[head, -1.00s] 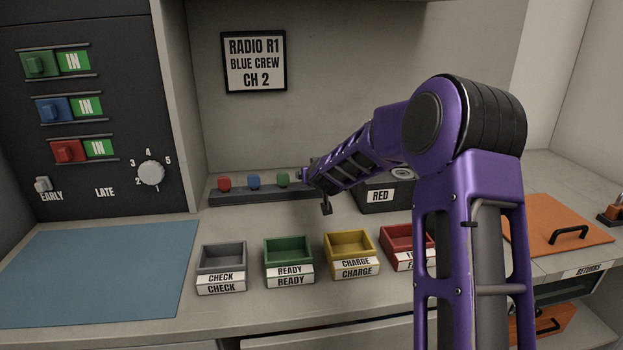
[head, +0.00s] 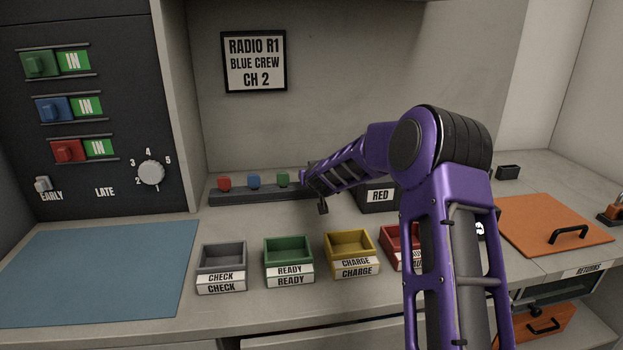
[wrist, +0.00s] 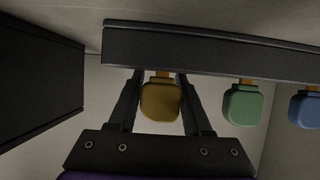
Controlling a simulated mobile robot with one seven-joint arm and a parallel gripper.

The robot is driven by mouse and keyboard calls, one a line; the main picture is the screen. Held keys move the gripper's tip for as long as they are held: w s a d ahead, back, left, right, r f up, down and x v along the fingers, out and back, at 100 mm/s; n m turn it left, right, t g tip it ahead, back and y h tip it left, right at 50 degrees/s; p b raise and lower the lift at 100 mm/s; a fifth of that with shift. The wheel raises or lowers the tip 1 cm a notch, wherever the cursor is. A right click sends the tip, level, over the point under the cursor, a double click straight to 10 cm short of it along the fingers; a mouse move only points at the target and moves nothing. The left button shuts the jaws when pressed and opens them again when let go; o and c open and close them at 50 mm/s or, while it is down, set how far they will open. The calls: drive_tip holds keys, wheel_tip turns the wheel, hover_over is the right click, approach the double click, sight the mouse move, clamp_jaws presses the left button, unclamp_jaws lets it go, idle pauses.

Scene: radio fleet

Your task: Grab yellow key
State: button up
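The yellow key (wrist: 160,102) hangs from the dark rack (wrist: 210,48) in the wrist view, beside a green key (wrist: 243,104) and a blue key (wrist: 306,108). My gripper (wrist: 159,76) is open, with one finger on each side of the yellow key and a gap on both sides near its narrow stem. In the head view, my gripper (head: 305,178) is at the rack (head: 255,196), just right of the green key (head: 283,179). The yellow key is hidden there behind my gripper.
Red (head: 224,183) and blue (head: 254,181) keys stand left on the rack. Grey, green, yellow (head: 350,258) and red trays line the counter front. A blue mat (head: 95,272) lies clear at left.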

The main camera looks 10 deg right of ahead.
clamp_jaws()
